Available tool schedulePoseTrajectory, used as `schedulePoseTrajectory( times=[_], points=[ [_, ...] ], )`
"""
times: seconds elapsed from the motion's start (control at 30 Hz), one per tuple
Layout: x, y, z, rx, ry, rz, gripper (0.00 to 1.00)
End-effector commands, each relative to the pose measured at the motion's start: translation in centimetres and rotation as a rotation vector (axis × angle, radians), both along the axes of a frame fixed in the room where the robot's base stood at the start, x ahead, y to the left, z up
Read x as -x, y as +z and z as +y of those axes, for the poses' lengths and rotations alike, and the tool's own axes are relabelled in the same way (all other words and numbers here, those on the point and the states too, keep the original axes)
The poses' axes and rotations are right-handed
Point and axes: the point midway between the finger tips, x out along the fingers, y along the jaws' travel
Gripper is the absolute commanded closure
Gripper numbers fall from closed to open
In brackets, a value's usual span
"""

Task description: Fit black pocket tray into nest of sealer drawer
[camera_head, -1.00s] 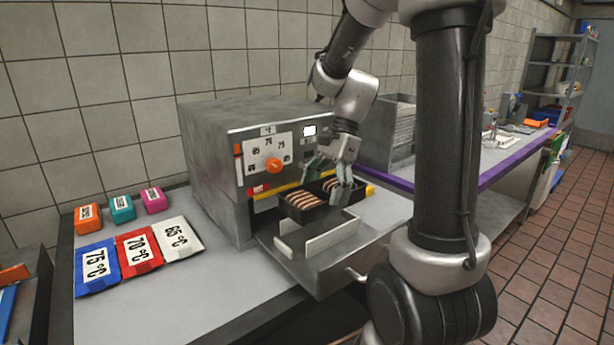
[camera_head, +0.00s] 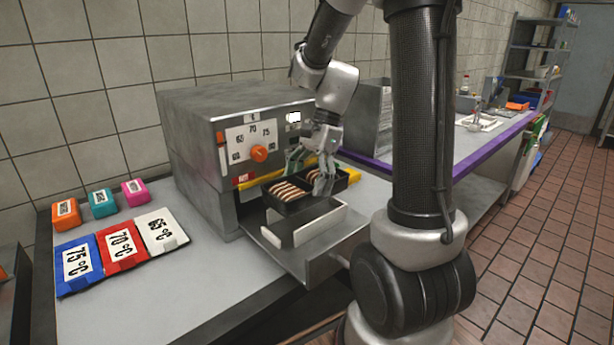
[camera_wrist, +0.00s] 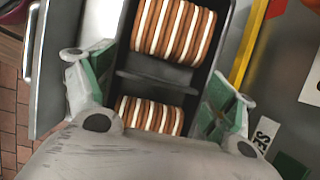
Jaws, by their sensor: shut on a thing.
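The black pocket tray (camera_head: 293,207) holds brown-and-cream sandwich biscuits in two pockets. My gripper (camera_head: 308,174) is shut across it near its middle divider. In the wrist view the green-padded fingers of my gripper (camera_wrist: 157,95) lie on both sides of the tray (camera_wrist: 160,68). The sealer drawer (camera_head: 316,267) is pulled out of the grey sealer (camera_head: 190,135). Pale upright rails (camera_head: 321,224) stand on the drawer. The tray is behind these rails, close to the sealer's opening. Whether its underside touches the drawer is hidden.
Blue, red and white temperature cards (camera_head: 123,244) and small orange, teal and pink blocks (camera_head: 100,202) lie on the counter at left. An orange dial (camera_head: 260,153) is on the sealer's front. A purple-edged counter (camera_head: 470,151) stands behind at right.

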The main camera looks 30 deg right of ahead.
Motion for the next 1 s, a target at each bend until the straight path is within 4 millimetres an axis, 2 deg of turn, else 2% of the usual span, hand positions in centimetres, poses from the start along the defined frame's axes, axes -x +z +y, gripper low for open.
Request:
schedulePoseTrajectory(
  times=[0.6, 1.0],
  points=[
    [0.0, -3.4, 0.0, 0.000, -0.001, 0.001, 0.38],
    [0.0, -4.2, 0.0, 0.000, 0.000, 0.000, 0.38]
  ],
)
